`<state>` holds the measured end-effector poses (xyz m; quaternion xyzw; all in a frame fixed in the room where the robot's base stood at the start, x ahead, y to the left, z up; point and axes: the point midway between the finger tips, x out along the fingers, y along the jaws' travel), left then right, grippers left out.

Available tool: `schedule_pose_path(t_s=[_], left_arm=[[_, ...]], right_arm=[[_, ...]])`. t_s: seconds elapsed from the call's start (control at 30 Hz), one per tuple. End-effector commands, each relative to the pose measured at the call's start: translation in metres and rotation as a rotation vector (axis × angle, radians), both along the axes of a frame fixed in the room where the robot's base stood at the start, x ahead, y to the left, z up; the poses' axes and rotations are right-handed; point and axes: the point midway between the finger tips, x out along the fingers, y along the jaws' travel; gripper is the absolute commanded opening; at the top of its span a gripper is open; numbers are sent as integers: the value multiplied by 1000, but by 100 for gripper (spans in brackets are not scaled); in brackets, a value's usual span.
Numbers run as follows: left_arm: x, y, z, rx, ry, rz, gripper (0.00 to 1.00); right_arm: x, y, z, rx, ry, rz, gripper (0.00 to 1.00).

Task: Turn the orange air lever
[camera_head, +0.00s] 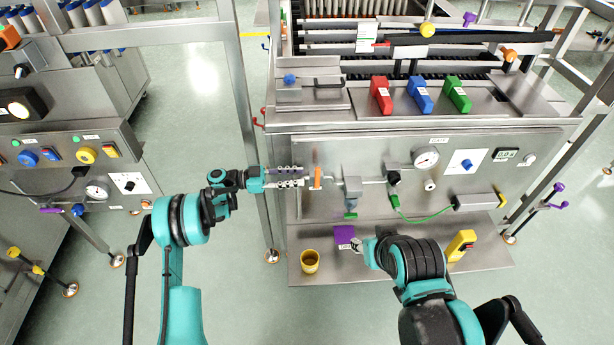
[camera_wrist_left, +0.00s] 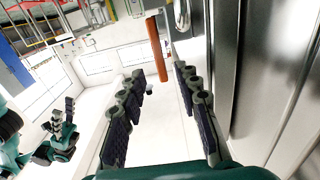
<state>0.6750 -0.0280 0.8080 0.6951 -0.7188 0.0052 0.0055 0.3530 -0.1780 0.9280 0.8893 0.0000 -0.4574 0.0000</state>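The orange air lever (camera_head: 317,178) stands upright on the front panel of the steel machine. In the left wrist view it is an orange bar (camera_wrist_left: 157,50) just ahead of the gap between the fingertips. My left gripper (camera_head: 302,176) points right at the lever, with its fingers apart and nothing between them. Whether the fingertips touch the lever cannot be told. In the wrist view the left gripper (camera_wrist_left: 164,80) is open. My right gripper (camera_head: 357,245) is low over the shelf beside a purple block (camera_head: 344,234); its fingers are too small to read.
The machine's front panel (camera_head: 460,200) carries a gauge (camera_head: 426,158), a blue knob (camera_head: 466,163) and a green cable (camera_head: 425,218). A yellow cup (camera_head: 310,261) and a yellow device (camera_head: 461,245) stand on the lower shelf (camera_head: 400,275). A metal post (camera_head: 242,110) rises behind my left gripper.

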Motion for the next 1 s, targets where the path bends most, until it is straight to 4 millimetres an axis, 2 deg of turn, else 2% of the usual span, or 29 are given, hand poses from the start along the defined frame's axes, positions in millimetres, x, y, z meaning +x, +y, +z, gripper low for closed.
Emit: schedule_pose_path(t_s=[0.03,0.2,0.4,1.0], left_arm=[[1,14,0,0,0,3,33],[2,47,-1,0,0,2,33],[3,69,-1,0,0,0,33],[3,71,1,5,6,1,33]], right_arm=[[0,0,0,0,0,0,40],[0,0,0,0,0,0,40],[0,0,0,0,0,0,40],[0,0,0,0,0,0,40]])
